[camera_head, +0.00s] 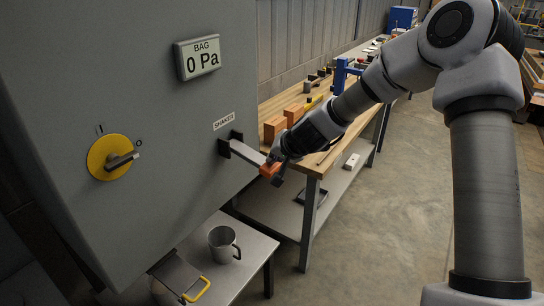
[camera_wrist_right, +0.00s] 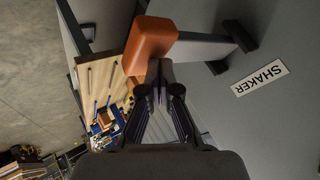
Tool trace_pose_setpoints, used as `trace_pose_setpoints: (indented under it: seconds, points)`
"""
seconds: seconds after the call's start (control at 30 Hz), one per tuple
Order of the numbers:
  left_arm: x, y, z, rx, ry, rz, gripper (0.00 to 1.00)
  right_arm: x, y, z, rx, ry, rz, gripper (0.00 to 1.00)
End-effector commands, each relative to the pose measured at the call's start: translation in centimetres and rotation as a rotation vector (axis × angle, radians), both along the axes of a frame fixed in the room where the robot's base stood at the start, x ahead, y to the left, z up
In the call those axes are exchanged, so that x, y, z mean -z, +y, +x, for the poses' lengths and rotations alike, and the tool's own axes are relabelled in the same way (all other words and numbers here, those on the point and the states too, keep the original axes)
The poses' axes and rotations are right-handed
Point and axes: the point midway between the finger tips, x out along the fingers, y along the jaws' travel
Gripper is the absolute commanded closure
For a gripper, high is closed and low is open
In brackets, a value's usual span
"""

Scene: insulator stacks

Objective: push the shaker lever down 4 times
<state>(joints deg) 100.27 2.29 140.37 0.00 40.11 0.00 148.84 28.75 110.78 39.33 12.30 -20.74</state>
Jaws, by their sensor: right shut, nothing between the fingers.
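The shaker lever (camera_head: 246,151) is a flat grey bar with an orange end, sticking out from the grey cabinet under the SHAKER label (camera_head: 223,121). In the head view it slopes down toward its orange end (camera_head: 268,170). My right gripper (camera_head: 279,164) is at that orange end, shut with nothing in its fingers. In the right wrist view the orange end (camera_wrist_right: 150,42) is just beyond the shut fingertips (camera_wrist_right: 158,70); I cannot tell whether they touch. The lever bar (camera_wrist_right: 205,47) runs to a black mount on the cabinet. My left gripper is not in view.
The cabinet (camera_head: 130,80) carries a BAG display (camera_head: 198,57) reading 0 Pa and a yellow rotary switch (camera_head: 110,158). A wooden workbench (camera_head: 325,150) with orange blocks and tools stands behind my right arm. A metal mug (camera_head: 222,242) stands on a low table below.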

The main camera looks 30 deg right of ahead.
Motion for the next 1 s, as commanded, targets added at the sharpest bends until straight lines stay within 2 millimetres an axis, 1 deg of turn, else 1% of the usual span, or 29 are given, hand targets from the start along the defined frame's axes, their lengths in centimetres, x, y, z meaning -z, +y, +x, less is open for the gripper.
trace_pose_setpoints:
  seconds: [0.03, 1.0]
  points:
    - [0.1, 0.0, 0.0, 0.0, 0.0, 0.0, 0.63, 0.3, 0.0, -0.1, -0.001, 0.003, 0.001, 1.0]
    - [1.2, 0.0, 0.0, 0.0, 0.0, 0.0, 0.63, 1.5, 0.0, -0.1, -0.001, 0.003, 0.002, 1.0]
